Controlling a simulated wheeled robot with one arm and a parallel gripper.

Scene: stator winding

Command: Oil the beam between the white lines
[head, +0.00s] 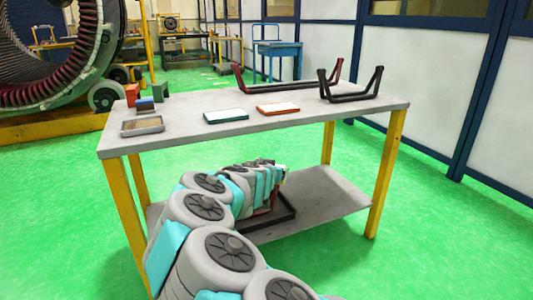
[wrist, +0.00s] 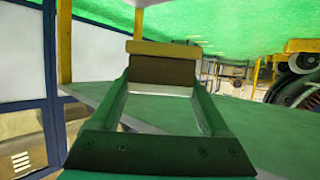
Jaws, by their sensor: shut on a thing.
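My gripper (wrist: 162,82) shows in the wrist view as two green fingers shut on a brown block with a yellow-tan edge (wrist: 164,49). The block spans the gap between the fingertips. In the head view my arm reaches under the table's top toward the lower shelf, and its end is small and partly hidden. A dark tray (head: 272,229) lies on that shelf below my arm. A dark red frame bar (head: 290,86) and a black frame bar (head: 350,97) stand on the tabletop. I cannot make out a beam with white lines.
The grey table (head: 215,141) has yellow legs (head: 385,175). On it are a metal tray (head: 142,126), small blocks (head: 160,90), a green-edged plate (head: 226,115) and an orange-edged plate (head: 278,109). A large stator (head: 60,60) stands at left. Green floor is clear at right.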

